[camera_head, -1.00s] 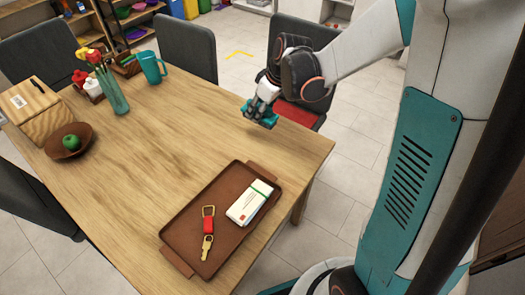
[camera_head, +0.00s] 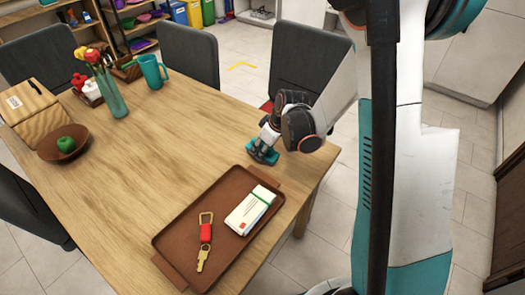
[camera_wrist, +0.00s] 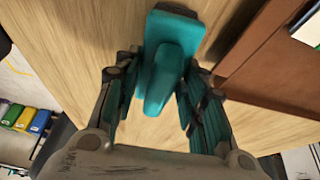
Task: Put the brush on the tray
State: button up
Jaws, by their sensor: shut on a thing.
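A teal brush (camera_wrist: 167,62) with a dark end is between my gripper's (camera_wrist: 160,95) fingers in the wrist view. My gripper (camera_head: 265,148) is shut on it. In the head view a little of the brush (camera_head: 262,156) shows below the fingers, just beyond the tray's far edge and over the table's right side. The brown tray (camera_head: 185,234) lies at the table's near right corner. It also shows at the upper right of the wrist view (camera_wrist: 268,66).
The tray holds a white box (camera_head: 249,210) on its right and a keyring with a red fob (camera_head: 206,233) on its left. Its middle and far left are bare.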

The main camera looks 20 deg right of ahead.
jog(key=shift+f, duration=0.3)
jog(key=shift+f, duration=0.25)
jog(key=o, duration=0.9)
jog(key=shift+b, duration=0.3)
jog(key=shift+o, duration=0.2)
